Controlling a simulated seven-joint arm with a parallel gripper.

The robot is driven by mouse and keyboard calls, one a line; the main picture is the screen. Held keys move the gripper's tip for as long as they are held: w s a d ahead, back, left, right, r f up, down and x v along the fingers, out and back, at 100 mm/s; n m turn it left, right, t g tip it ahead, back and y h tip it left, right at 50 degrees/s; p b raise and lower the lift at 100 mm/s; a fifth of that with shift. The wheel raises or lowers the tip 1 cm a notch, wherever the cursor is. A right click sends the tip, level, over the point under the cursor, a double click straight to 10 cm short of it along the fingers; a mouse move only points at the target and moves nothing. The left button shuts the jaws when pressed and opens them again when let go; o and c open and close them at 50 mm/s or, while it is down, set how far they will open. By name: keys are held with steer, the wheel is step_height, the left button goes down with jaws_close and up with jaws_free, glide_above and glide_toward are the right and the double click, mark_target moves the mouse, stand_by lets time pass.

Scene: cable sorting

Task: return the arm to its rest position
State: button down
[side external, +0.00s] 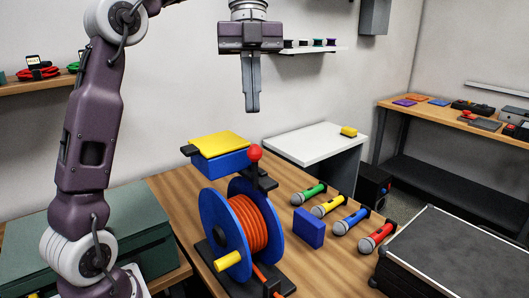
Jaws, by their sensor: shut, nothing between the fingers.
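My gripper (252,108) hangs in the air at the top middle of the side external view, pointing down. Its fingers are together and nothing is between them. It is apart from everything on the table, above the yellow-topped blue block (220,155) and the cable reel. My arm shows at the left, standing upright.
A black case (450,255) is at the right front.

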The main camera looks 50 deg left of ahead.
steer(key=shift+d, duration=0.1)
steer(key=s+d+f+n+t+y, duration=0.1)
steer(key=s+d+f+n+t, duration=0.1)
steer(key=s+f+n, duration=0.5)
steer(key=s+d+f+n+t+y, duration=0.2)
steer(key=s+f+n+t, duration=0.3)
steer(key=s+n, duration=0.5)
steer(key=d+f+n, duration=0.1)
steer(key=n, duration=0.5)
steer(key=shift+s+f, duration=0.35)
steer(key=shift+s, duration=0.05)
